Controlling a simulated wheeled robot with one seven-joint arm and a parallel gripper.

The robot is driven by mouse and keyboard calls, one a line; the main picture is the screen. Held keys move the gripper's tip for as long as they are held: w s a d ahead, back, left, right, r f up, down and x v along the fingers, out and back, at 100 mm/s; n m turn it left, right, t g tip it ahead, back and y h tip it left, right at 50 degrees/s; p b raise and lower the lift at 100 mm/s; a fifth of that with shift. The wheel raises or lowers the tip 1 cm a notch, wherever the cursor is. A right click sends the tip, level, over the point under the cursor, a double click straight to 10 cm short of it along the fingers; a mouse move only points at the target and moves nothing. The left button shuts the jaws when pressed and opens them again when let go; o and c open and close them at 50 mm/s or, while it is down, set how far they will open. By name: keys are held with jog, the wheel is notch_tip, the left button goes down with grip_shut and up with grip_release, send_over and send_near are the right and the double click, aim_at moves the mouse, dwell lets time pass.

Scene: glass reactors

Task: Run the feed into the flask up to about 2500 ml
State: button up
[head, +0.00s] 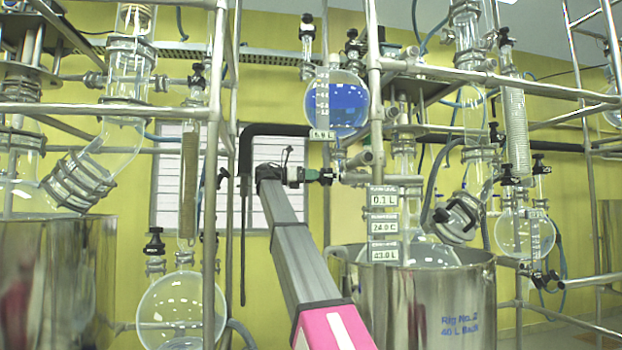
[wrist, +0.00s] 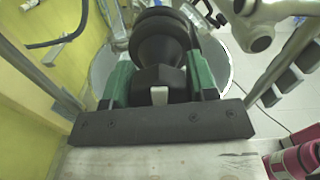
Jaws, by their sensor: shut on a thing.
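The round feed vessel (head: 337,105) holds blue liquid and hangs in the upper middle of the head view. A label below it seems to read 6.9 L. My gripper (head: 303,176) is below and left of it, shut on a black valve knob (head: 326,176). In the wrist view, the green fingers of my gripper (wrist: 160,70) stand on both sides of the black ribbed knob (wrist: 158,42). The glass flask (head: 428,254) sits in the steel bath, mostly hidden by its rim and the tags. The tags (head: 384,223) read 0.1 L, 24.0 C and 43.0 L.
The steel bath (head: 440,312) marked Rig No. 2 stands right of my arm. Another steel bath (head: 50,285) is at the left. A metal frame post (head: 373,60) and rails surround the glassware. Round receivers (head: 182,310) and (head: 524,234) hang on either side.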

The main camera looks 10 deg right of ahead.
jog(key=shift+f+n, duration=0.1)
jog(key=shift+n, duration=0.5)
jog(key=o, duration=0.9)
jog(key=a, duration=1.1)
